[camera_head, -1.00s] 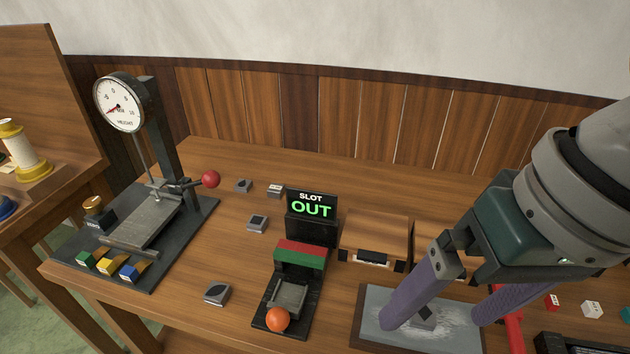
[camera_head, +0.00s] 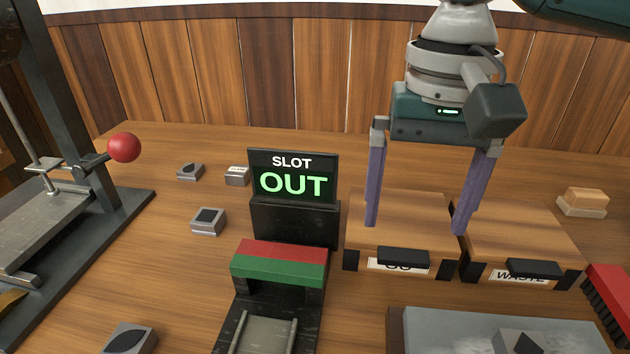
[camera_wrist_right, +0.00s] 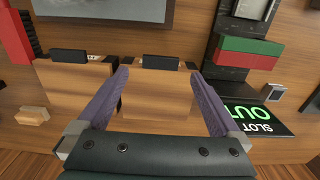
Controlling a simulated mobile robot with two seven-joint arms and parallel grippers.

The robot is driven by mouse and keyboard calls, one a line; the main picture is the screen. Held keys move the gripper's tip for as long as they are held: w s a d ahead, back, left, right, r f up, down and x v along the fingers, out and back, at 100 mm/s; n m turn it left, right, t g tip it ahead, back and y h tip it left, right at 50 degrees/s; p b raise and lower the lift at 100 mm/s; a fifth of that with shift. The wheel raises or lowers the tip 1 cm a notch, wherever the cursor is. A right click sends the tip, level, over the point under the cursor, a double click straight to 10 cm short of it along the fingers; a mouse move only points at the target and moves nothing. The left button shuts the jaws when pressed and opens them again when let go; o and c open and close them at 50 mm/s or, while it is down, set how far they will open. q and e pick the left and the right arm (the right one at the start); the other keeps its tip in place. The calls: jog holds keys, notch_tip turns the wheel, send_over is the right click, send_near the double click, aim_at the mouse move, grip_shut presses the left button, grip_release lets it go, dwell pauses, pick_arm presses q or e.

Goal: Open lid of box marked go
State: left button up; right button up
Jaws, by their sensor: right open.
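The box marked GO (camera_head: 398,213) is a wooden box with a flat lid, a black handle (camera_head: 403,257) and a white label on its front, part of which the handle covers. Its lid looks closed. My right gripper (camera_head: 415,228) is open and empty, its purple fingers spread above the box, the left one over the lid and the right one near its right edge. In the right wrist view the GO box (camera_wrist_right: 157,97) lies between the two fingers, with its handle (camera_wrist_right: 160,61) farther out. I cannot tell whether the fingers touch the lid. My left gripper is not in view.
A WASTE box (camera_head: 520,233) stands close on the right. The SLOT OUT sign (camera_head: 293,180) stands at the left, with a red and green block (camera_head: 280,262) in front. A grey plate (camera_head: 470,330) lies in front. A red ball knob (camera_head: 124,147) juts out at left.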

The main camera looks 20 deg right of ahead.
aim_at(404, 256)
notch_tip(404, 256, down, 5)
jog(key=shift+f+b, duration=0.2)
jog(key=shift+b, duration=0.2)
grip_shut()
dwell(0.6)
